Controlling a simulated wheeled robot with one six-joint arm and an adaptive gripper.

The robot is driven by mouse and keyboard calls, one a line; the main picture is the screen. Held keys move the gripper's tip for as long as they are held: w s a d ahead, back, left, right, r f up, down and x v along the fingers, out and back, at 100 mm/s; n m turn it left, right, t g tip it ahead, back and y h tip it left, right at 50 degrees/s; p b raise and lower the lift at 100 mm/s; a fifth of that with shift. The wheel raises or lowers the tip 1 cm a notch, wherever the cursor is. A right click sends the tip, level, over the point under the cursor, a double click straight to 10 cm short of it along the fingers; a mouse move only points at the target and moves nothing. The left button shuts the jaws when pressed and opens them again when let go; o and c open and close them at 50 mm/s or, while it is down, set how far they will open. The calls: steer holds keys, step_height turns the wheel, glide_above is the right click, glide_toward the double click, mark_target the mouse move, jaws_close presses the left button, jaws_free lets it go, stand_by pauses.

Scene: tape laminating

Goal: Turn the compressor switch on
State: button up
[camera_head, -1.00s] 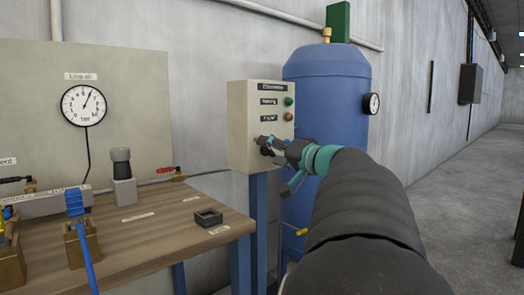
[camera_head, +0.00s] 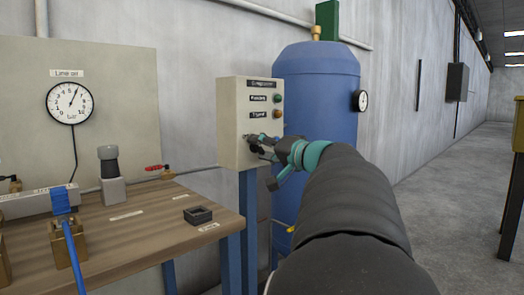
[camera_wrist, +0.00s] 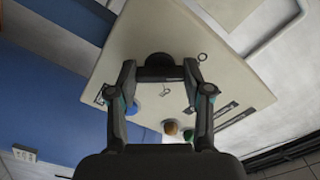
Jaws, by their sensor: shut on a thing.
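The compressor control box (camera_head: 230,110) is a beige box with labels, a green light (camera_head: 277,98) and an orange light (camera_head: 277,114). My gripper (camera_head: 256,143) is at the lower part of its front face. In the wrist view, my gripper's two fingers (camera_wrist: 160,72) are on either side of the dark round switch knob (camera_wrist: 160,62) and are shut on it. The head view mostly hides the knob behind the fingers. The switch's set position cannot be read clearly.
The blue compressor tank (camera_head: 315,95) with a gauge (camera_head: 361,100) stands right behind the box. A wooden workbench (camera_head: 150,225) with fittings and a small dark tray (camera_head: 198,214) is at left. A line-air gauge (camera_head: 70,103) hangs above it. Open floor lies at right.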

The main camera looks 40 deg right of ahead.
steer(key=m+b, duration=0.1)
steer(key=m, duration=0.7)
steer(key=m+p, duration=0.1)
steer(key=m, duration=0.3)
steer(key=shift+r+p, duration=0.1)
steer(key=shift+p, duration=0.3)
steer(key=shift+m+p, duration=0.9)
steer(key=shift+m, duration=1.6)
steer(key=o, duration=1.2)
steer(key=shift+c, duration=0.2)
steer(key=s+d, duration=0.1)
steer(key=s, duration=1.1)
